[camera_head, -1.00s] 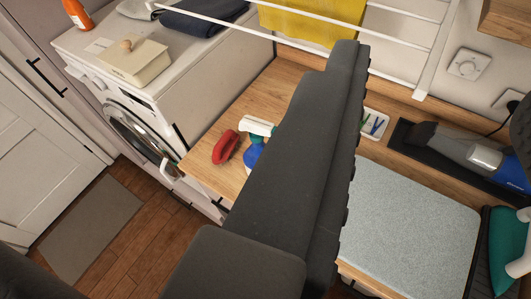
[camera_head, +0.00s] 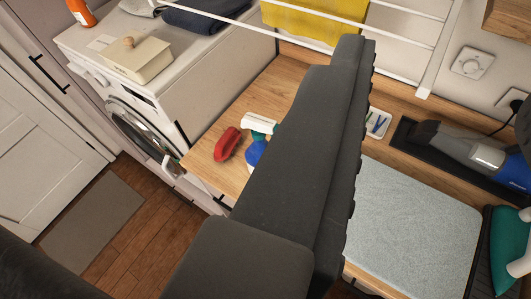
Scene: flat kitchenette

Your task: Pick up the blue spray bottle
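The blue spray bottle (camera_head: 256,153) stands on the wooden counter, left of the middle of the view. Its white and teal trigger head (camera_head: 259,123) shows above the blue body. The right side and lower part of the bottle are hidden behind my gripper. My gripper (camera_head: 350,46) is the large dark grey shape with a ridged right edge, reaching up through the middle of the picture. It overlaps the bottle in view; I cannot tell the distance between them. Whether it is open or shut does not show.
A red brush-like object (camera_head: 227,144) lies just left of the bottle. A washing machine (camera_head: 150,85) stands at upper left. A white drying rack (camera_head: 400,40) with a yellow cloth (camera_head: 312,20) is above. A grey pad (camera_head: 415,215) and a handheld vacuum (camera_head: 455,150) are at right.

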